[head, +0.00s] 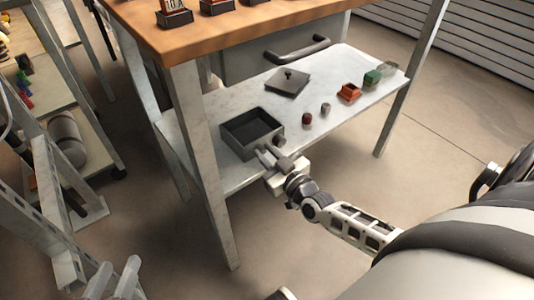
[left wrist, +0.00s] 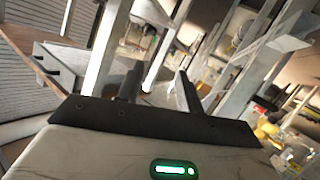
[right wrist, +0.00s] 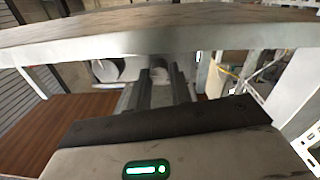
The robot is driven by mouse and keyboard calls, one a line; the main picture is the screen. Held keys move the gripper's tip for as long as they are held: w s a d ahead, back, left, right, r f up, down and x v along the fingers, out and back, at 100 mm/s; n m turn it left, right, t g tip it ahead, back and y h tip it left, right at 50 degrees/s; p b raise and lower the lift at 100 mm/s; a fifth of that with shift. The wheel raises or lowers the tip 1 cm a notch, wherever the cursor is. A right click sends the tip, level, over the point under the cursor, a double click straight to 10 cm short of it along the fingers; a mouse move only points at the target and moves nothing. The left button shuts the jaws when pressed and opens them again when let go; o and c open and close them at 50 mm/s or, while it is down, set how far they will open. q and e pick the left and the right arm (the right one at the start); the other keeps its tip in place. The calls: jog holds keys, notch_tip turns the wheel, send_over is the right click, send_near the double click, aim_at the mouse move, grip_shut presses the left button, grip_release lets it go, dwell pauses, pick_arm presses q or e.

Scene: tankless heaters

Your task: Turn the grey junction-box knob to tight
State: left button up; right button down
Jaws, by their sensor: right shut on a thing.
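The grey junction box (head: 238,142) is an open-topped tray on the white lower shelf, near its left end. My right gripper (head: 274,158) is at the box's near right corner, low over the shelf edge. It is shut on what appears to be the grey knob, which the fingers mostly hide, so its setting cannot be read. The right wrist view shows the two fingers (right wrist: 163,80) close together with grey shapes at their tips. My left gripper (head: 114,272) is low at the left, away from the shelf. Its fingers (left wrist: 155,85) are apart and empty.
A grey lid (head: 288,83) lies behind the box. The wooden bench top (head: 215,38) is above, and a metal leg (head: 205,170) stands left of my right gripper.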

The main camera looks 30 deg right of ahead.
jog(key=shift+m, duration=0.8)
jog(key=shift+m+p, duration=0.55)
jog(key=shift+m, duration=1.55)
jog(key=m, duration=0.3)
jog(key=shift+d+m, duration=0.1)
jog(key=shift+m, duration=0.2)
jog(key=shift+m+y, duration=0.3)
jog(key=shift+m, duration=1.9)
pick_arm(q)
jog(key=shift+s+a+f, duration=0.1)
jog(key=shift+f, duration=0.3)
pick_arm(e)
jog(key=shift+m, duration=0.7)
pick_arm(q)
jog(key=shift+r, duration=0.2)
pick_arm(e)
jog(key=shift+d, duration=0.1)
